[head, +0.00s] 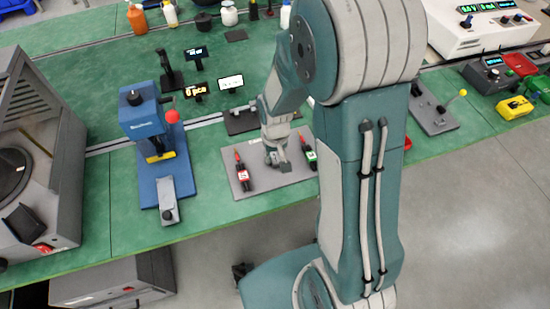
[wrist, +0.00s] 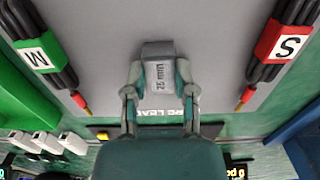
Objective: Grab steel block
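The steel block (wrist: 158,72) is a small grey block with dark lettering on its face. It sits between the two fingers of my gripper (wrist: 159,80) in the wrist view. The fingers are drawn in and appear to press on its two sides. In the head view my gripper (head: 277,150) points down over a grey mat on the green bench, with the block (head: 283,167) at its tips. Whether the block's underside touches the mat is hard to tell.
The grey mat (head: 250,152) holds a red-marked lead bundle (head: 242,173) left of my gripper and a green-marked one (head: 309,153) right of it. A blue press (head: 150,135) with a red knob stands further left. Small displays (head: 231,83) stand behind.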

